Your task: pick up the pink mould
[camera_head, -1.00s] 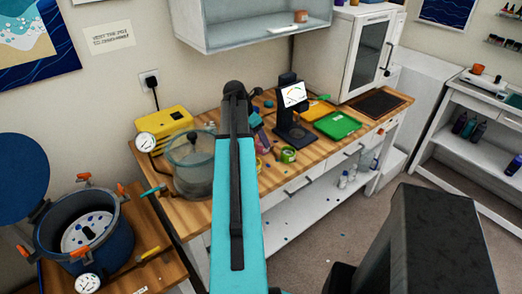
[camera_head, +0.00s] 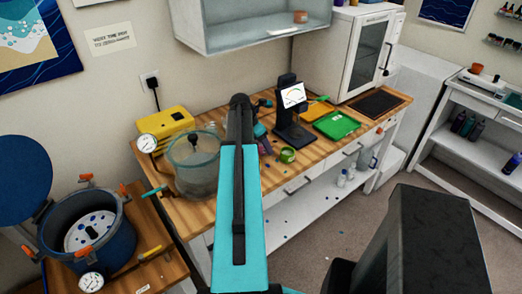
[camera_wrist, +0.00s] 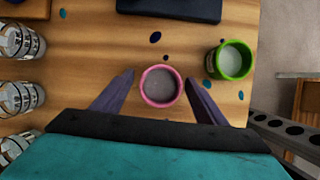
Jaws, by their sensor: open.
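The pink mould (camera_wrist: 161,86) shows in the wrist view as a round cup with a pink rim and grey inside, upright on the wooden bench. My gripper (camera_wrist: 161,88) is open, with one dark finger on each side of the mould. A small gap shows between each finger and the rim; I cannot tell how high the fingers are above the bench. In the head view my turquoise arm hides the mould and the fingertips.
A green mould (camera_wrist: 232,60) stands just right of my right finger; it also shows in the head view (camera_head: 287,155). Several clear cups (camera_wrist: 22,97) line the left. A dark block (camera_wrist: 170,8) lies beyond. A clear vacuum chamber (camera_head: 194,165) stands left of my arm.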

